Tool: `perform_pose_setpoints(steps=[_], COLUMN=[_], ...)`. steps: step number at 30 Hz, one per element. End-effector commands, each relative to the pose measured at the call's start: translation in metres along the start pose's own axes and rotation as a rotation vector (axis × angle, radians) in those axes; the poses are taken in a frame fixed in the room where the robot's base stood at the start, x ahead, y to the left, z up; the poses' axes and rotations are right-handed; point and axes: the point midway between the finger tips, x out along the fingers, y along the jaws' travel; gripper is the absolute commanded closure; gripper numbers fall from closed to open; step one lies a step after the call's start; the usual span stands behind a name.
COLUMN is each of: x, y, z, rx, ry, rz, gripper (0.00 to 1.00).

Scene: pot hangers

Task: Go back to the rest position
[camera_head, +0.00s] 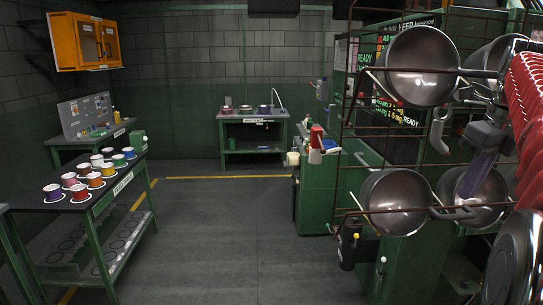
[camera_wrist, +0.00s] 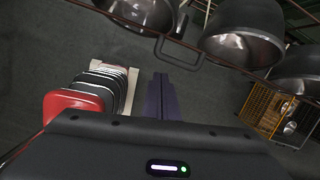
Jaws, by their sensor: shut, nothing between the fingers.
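My gripper (camera_head: 470,190) is at the right of the head view, in front of the wire rack (camera_head: 343,130). Its purple fingers point down, close to the lower right pot. In the wrist view the fingers (camera_wrist: 161,98) are together with nothing between them. Metal pots hang on the rack: an upper left pot (camera_head: 420,66), an upper right pot (camera_head: 490,58), a lower left pot (camera_head: 393,200) and a lower right pot (camera_head: 483,205). My arm partly hides the right-hand pots. Whether the gripper touches a pot or the rack cannot be told.
A table (camera_head: 118,188) with several coloured cups stands at the left. An orange cabinet (camera_head: 84,42) hangs on the wall. A green bench (camera_head: 252,140) stands at the back. The middle floor (camera_head: 235,235) is clear. The wrist view shows a yellow wire crate (camera_wrist: 262,108) at right.

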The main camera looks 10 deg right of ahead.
Motion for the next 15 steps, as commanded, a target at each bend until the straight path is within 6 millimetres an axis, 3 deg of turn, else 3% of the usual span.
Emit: perform_pose_setpoints(steps=[7,15], x=[0.012,0.032], y=[0.071,0.145], z=[0.012,0.009], rx=[-0.457,-0.974], ry=[-0.02,-0.039], rz=[-0.025,-0.064], gripper=[1.0,1.0])
